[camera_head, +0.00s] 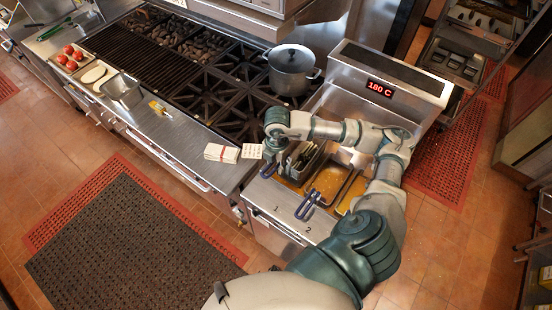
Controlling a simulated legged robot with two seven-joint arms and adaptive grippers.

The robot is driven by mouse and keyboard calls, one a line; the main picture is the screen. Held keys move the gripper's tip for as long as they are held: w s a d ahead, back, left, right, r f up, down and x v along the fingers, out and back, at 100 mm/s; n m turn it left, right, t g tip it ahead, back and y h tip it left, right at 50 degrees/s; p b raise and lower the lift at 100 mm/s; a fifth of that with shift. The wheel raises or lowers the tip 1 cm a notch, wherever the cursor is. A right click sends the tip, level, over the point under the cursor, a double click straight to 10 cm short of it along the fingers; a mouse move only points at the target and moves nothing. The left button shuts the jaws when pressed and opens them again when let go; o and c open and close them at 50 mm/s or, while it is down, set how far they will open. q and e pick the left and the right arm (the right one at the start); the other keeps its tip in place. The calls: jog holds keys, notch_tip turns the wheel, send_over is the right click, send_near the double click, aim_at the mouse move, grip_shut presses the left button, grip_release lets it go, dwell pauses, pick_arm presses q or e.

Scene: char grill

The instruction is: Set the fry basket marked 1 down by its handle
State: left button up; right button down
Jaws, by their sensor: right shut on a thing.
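The fryer (277,200) stands at the right end of the cooking line, with the marks 1 and 2 on its front ledge. The fry basket marked 1 (304,163) is at the left vat, behind mark 1. Its blue handle (268,171) points toward the front. My right gripper (271,154) is shut on this handle; its fingertips are small and partly hidden by my wrist. I cannot tell how far the basket's bottom is from the oil. My left gripper is not in view.
A second basket with a blue handle (308,206) sits at the right vat of golden oil (328,183). A lidded pot (291,69) stands on the burners behind my wrist. Paper-like stacks (221,153) lie left of the fryer. The display (380,88) reads 180 C.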

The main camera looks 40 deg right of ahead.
notch_tip(320, 180, down, 10)
jog(key=b, duration=0.6)
jog(key=shift+a+b, duration=0.1)
jog(key=shift+b, duration=0.25)
jog(key=shift+a+f, duration=0.15)
jog(key=shift+f, duration=0.2)
jog(key=c, duration=0.9)
grip_release()
jog(key=shift+c, duration=0.2)
jog(key=shift+o, duration=1.1)
jog(key=shift+d, duration=0.25)
jog(key=shift+f, duration=0.1)
